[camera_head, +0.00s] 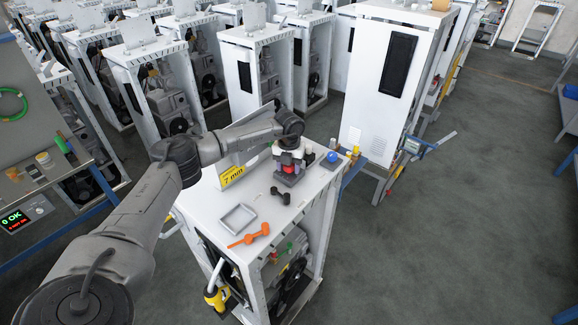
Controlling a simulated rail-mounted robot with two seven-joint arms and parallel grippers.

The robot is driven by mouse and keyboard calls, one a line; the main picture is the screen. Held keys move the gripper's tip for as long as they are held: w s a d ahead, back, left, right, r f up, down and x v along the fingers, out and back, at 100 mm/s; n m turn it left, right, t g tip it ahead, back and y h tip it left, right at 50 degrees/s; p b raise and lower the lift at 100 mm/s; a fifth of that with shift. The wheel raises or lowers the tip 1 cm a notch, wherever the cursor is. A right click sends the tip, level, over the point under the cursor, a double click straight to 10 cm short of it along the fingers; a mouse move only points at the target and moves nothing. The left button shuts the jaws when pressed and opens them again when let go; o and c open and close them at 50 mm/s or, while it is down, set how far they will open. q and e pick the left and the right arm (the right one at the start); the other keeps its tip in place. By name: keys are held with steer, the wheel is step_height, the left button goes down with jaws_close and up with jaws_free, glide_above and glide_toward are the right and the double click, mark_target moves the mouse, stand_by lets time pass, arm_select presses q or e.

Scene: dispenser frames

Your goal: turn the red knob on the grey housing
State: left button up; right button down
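The grey housing (286,180) sits on the white top of a dispenser frame, right of the picture's middle line of the table top. The red knob (288,169) shows as a small red patch on it, partly covered by my gripper. My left arm reaches in from the lower left, and my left gripper (290,161) points down right at the knob. The fingers are small and dark here, so I cannot tell whether they touch or grip the knob. My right gripper is not in view.
On the same top are a grey tray (238,218), an orange tool (249,236), a dark dumbbell-shaped part (280,195), a blue item (332,157) and a yellow "7 mm" sign (233,175). A tall white cabinet (377,110) stands behind right. Open floor lies at right.

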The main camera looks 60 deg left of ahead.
arm_select(q)
steer(key=c, duration=0.5)
steer(key=m, duration=0.5)
steer(key=o, duration=0.9)
step_height(320, 180, up, 14)
steer(key=shift+f+b, duration=0.1)
steer(key=shift+b, duration=1)
